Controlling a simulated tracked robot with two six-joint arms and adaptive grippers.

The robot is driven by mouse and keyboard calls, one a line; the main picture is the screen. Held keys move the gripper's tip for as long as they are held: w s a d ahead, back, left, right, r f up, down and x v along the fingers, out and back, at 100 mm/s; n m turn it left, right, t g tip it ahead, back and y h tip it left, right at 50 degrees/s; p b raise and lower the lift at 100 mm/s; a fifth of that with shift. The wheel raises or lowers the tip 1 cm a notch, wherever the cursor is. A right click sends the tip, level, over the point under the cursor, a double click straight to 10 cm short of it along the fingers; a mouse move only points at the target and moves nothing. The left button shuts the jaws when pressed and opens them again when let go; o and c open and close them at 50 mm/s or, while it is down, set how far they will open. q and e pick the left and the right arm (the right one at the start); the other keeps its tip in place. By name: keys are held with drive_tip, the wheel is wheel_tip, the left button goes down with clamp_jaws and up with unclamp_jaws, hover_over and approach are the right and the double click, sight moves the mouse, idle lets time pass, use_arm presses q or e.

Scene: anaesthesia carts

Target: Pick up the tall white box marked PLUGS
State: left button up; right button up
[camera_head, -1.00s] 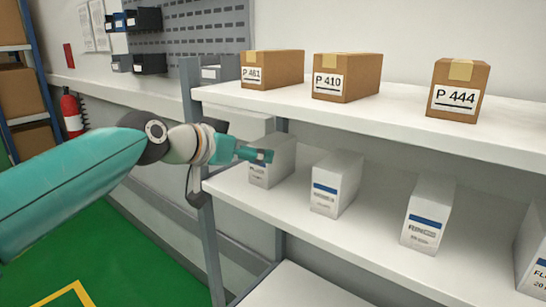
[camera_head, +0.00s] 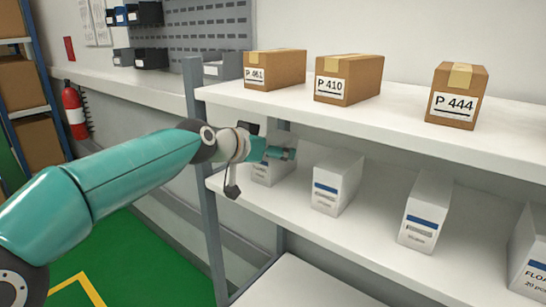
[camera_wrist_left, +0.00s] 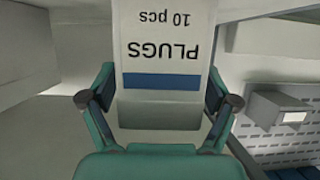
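The tall white PLUGS box (camera_head: 270,172) stands upright on the middle shelf, leftmost in its row. My left gripper (camera_head: 281,154) is at the upper part of this box and hides some of it. In the left wrist view the box (camera_wrist_left: 165,30) appears upside down, with PLUGS, 10 pcs and a blue band readable. The left gripper's fingers (camera_wrist_left: 160,80) are spread, one on each side of the box. I cannot tell whether they touch it. My right gripper is not in view.
More white boxes stand to the right on the same shelf (camera_head: 380,230), the nearest (camera_head: 335,183) a short gap away. The upper shelf (camera_head: 400,112), holding cardboard boxes such as P 461 (camera_head: 274,69), overhangs close above. A grey post (camera_head: 204,185) stands at the left.

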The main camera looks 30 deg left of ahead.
use_arm(q)
drive_tip(key=c, duration=1.1)
drive_tip(key=shift+c, duration=0.5)
drive_tip(key=shift+r, duration=0.3)
